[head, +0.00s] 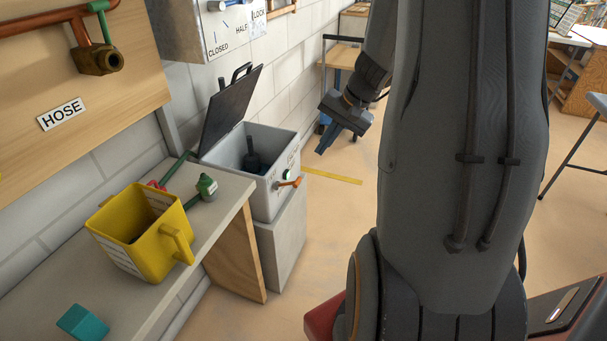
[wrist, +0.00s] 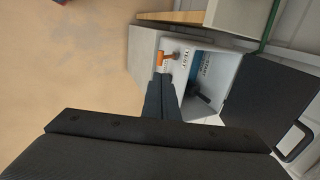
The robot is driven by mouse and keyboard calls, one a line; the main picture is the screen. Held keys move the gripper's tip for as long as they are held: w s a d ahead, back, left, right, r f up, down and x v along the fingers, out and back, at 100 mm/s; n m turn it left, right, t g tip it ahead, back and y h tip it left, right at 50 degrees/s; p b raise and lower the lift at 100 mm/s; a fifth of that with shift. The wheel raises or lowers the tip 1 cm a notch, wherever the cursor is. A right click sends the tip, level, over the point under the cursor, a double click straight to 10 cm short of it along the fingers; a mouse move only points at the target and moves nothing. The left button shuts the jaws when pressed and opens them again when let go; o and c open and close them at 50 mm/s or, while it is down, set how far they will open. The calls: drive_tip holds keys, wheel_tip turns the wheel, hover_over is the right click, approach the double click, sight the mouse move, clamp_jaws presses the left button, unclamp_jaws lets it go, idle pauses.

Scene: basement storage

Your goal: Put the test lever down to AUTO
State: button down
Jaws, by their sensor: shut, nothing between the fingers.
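The test lever (head: 289,183) is a small orange handle on the front face of a grey box (head: 277,206). In the head view it sticks out roughly level, towards the right. In the wrist view the orange lever (wrist: 165,58) sits beside a TEST label (wrist: 185,61), just beyond my fingertips. I cannot read an AUTO mark. My gripper (head: 321,149) is shut and empty, to the right of and above the lever in the head view, apart from it. In the wrist view my gripper (wrist: 163,80) shows its dark fingers together, pointing at the box front.
The box's dark lid (head: 229,108) stands open, with a dark object (head: 252,158) inside. A bench (head: 222,222) at left holds a yellow jug (head: 130,243), a green-topped fitting (head: 207,187) and a teal block (head: 82,323).

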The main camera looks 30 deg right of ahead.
sight(298, 181)
drive_tip(key=x, duration=1.3)
drive_tip(key=shift+w+a+f, duration=0.1)
drive_tip(key=shift+w+f, duration=0.05)
drive_tip(key=shift+f, duration=0.15)
